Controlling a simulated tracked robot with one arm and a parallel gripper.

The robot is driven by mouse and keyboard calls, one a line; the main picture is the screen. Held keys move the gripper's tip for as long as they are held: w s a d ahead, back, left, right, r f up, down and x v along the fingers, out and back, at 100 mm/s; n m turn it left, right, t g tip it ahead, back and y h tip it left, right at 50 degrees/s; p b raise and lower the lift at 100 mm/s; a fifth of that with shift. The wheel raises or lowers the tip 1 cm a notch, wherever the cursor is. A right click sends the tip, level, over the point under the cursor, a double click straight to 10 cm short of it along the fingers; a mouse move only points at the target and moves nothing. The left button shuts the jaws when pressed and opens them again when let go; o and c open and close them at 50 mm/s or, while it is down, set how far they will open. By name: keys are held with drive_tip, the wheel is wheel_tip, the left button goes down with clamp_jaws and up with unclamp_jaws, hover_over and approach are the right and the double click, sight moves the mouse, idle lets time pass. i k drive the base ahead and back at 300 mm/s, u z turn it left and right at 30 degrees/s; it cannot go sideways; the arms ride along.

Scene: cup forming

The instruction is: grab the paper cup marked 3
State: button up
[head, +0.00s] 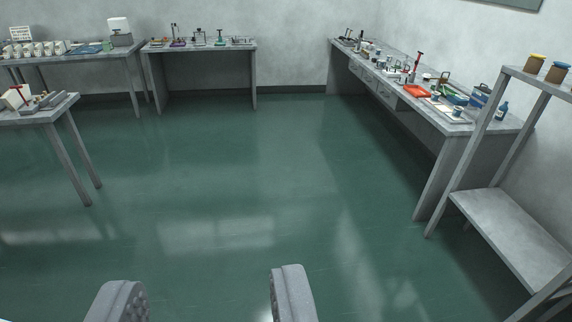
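A row of several white paper cups (37,49) stands on the far left table (85,57), next to a small sign (20,33). They are too small for me to read any number, so I cannot tell which is marked 3. My gripper (208,300) shows at the bottom of the picture. Its two grey fingers are wide apart with only green floor between them. It is empty and far from the cups.
Open green floor (230,170) fills the middle. A small table (62,102) with tools stands at the left. Another table (200,47) stands at the back. A long cluttered bench (440,120) runs along the right wall, with a shelf rack (515,225) in front.

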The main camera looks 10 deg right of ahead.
sight(435, 95)
drive_tip(key=i, duration=6.3)
drive_tip(key=z, duration=3)
